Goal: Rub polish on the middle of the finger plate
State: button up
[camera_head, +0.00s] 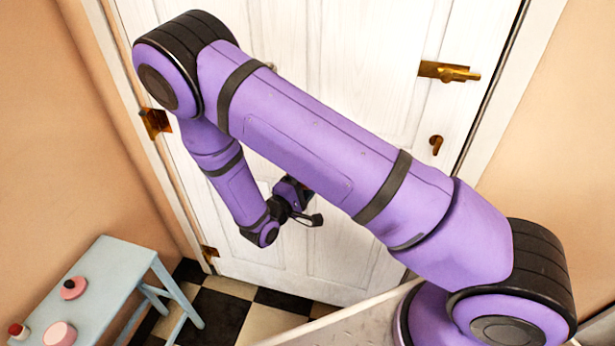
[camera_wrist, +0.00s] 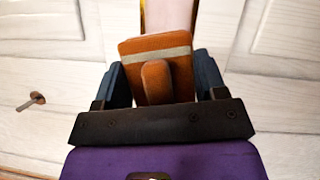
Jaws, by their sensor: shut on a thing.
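My gripper (camera_wrist: 163,80) is shut on an orange-brown pad (camera_wrist: 178,78) with a pale stripe and a rounded grip, seen in the wrist view. Behind the pad, a pale pinkish strip with brass-coloured edges, apparently the finger plate (camera_wrist: 168,14), runs up the door. The pad covers its lower part, and I cannot tell whether they touch. In the head view my gripper (camera_head: 303,205) is in front of the lower part of the white door (camera_head: 375,65). The finger plate cannot be made out there, and my arm hides much of the door.
A brass lever handle (camera_head: 449,71) and a keyhole cover (camera_head: 436,144) are at the door's right. A small metal peg (camera_wrist: 32,100) sticks out at left. A pale blue table (camera_head: 113,262) at lower left holds a pink tin (camera_head: 60,333) and other small items.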

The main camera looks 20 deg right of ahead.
jog(key=shift+s+a, duration=0.15)
jog(key=shift+s, duration=0.05)
jog(key=shift+s+a, duration=0.45)
jog(key=shift+s, duration=0.15)
jog(key=shift+s+a, duration=0.4)
jog(key=shift+s, duration=0.2)
jog(key=w+d, duration=0.4)
jog(key=w, duration=0.1)
jog(key=shift+w, duration=0.35)
dwell(0.4)
jog(key=shift+w+d, duration=0.65)
jog(key=shift+w, duration=0.15)
dwell(1.0)
jog(key=shift+s+d, duration=0.1)
jog(key=shift+s+d, duration=0.55)
jog(key=shift+d, duration=0.2)
jog(key=shift+s+d, duration=0.55)
jog(key=shift+d, duration=0.2)
